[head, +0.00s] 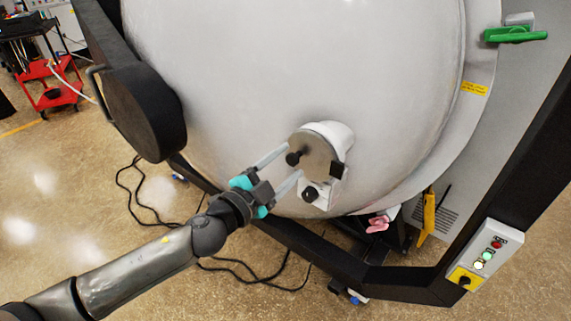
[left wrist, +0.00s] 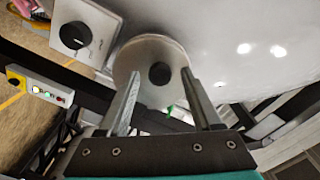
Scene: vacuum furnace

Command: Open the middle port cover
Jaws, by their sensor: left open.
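The middle port cover (head: 318,150) is a round grey metal disc on a white stub low on the vessel's domed door. It looks shut against the stub. A black knob (head: 293,158) sticks out from its face. The left wrist view shows the cover (left wrist: 135,58) and the knob (left wrist: 160,74) close ahead. My left gripper (head: 291,161) is open, with its two light fingers pointing at the cover. In the left wrist view its fingertips (left wrist: 161,76) lie on either side of the knob, apart from it. My right gripper is out of view.
A second black knob (head: 310,194) sits on the white block below the cover. The large white door (head: 300,60) fills the middle. A dark rounded hinge arm (head: 145,110) is at left, a control box (head: 485,255) at lower right. Cables (head: 150,205) lie on the floor.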

